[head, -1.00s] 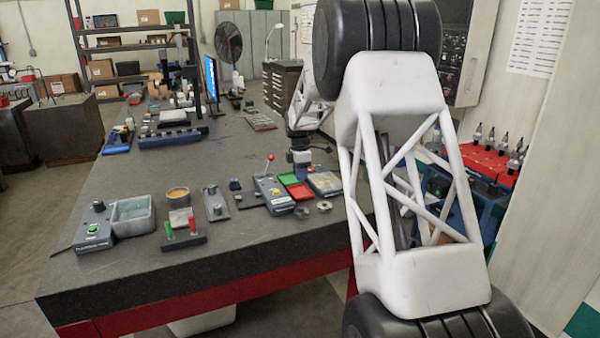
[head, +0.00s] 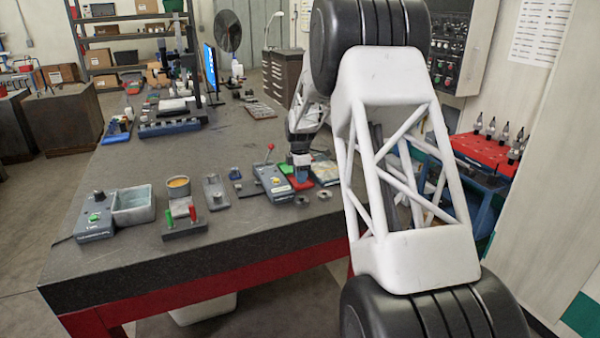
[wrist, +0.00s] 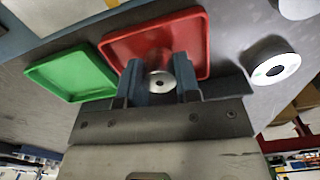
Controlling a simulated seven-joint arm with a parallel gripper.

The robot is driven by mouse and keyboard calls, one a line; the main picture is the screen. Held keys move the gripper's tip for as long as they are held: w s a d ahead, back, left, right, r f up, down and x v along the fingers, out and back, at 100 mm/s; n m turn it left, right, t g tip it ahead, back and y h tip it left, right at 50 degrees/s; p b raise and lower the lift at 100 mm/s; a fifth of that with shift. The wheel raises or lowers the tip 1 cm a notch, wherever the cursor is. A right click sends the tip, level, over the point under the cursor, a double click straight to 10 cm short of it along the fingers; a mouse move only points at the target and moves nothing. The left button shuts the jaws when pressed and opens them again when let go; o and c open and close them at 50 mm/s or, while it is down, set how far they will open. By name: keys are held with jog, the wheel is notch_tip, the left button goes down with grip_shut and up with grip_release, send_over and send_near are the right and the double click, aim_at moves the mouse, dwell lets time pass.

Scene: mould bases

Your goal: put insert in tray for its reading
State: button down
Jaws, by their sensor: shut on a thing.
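My gripper (wrist: 160,85) has blue fingers shut on a round metal insert (wrist: 159,84) with a small central hole. In the wrist view the insert shows between the fingertips, in front of the red tray (wrist: 195,38). The green tray (wrist: 72,72) lies beside the red one, to its left, and looks empty. In the head view my gripper (head: 301,179) points down at the red tray (head: 325,182) and hides much of it. The green tray (head: 285,168) shows behind it. I cannot tell whether the insert touches the tray floor.
A flat panel (head: 325,169) lies behind the trays.

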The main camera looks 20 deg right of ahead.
jog(key=shift+f, duration=0.1)
dwell(0.3)
jog(key=c, duration=0.8)
grip_release()
jog(key=shift+o, duration=0.2)
jog(key=shift+r, duration=3.9)
jog(key=shift+s, duration=0.1)
